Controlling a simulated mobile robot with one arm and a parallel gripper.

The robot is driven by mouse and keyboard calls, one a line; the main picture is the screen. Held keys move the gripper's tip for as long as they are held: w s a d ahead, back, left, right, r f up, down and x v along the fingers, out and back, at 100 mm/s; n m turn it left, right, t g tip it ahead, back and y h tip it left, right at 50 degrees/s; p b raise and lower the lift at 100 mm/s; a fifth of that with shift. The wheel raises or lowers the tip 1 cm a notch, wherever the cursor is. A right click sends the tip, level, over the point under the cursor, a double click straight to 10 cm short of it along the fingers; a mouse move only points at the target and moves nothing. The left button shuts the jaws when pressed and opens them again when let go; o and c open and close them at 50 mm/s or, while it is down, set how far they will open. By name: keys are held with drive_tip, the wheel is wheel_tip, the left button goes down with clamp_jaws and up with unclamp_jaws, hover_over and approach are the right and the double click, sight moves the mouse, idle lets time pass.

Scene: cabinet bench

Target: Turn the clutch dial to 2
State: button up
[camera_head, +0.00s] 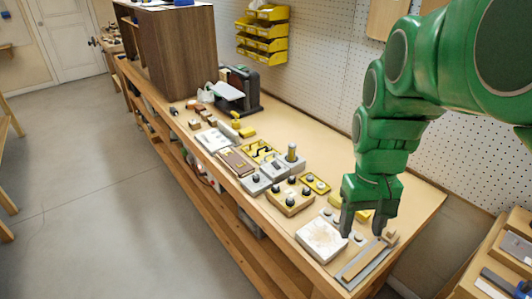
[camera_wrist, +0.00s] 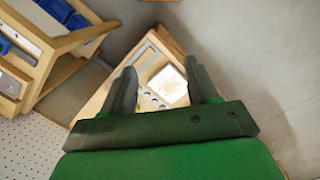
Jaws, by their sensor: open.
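My gripper (camera_head: 362,224) hangs fingers down over the near right end of the bench, open and empty. In the wrist view the gripper (camera_wrist: 160,72) shows two dark fingers spread apart. A yellow box with several dark knobs (camera_head: 290,198) sits on the bench left of the gripper. A smaller yellow box with a dark knob (camera_head: 315,184) is just behind it. No numbers or labels are readable, so I cannot tell which knob is the clutch dial. The gripper is apart from both boxes.
A whitish block (camera_head: 321,242) and a long tray (camera_head: 362,264) lie below the gripper. Grey boxes (camera_head: 256,184), a brown box (camera_head: 235,162) and a dark machine (camera_head: 238,92) stand farther along the bench. A pegboard wall (camera_head: 325,75) runs behind. Bare bench top lies along the back.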

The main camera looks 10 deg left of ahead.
drive_tip(key=w+a+n, duration=0.2)
drive_tip(key=w+a, duration=0.2)
drive_tip(key=w, duration=0.9)
drive_tip(key=n+t, duration=0.1)
drive_tip(key=n, duration=0.6)
hover_over(256, 176)
drive_tip(key=f, duration=1.7)
drive_tip(key=shift+s+d+f, duration=0.1)
drive_tip(key=shift+d+f, duration=0.15)
drive_tip(key=shift+f, duration=0.05)
drive_tip(key=shift+a+f, duration=0.2)
drive_tip(key=shift+a, duration=0.05)
drive_tip(key=shift+f, duration=3.9)
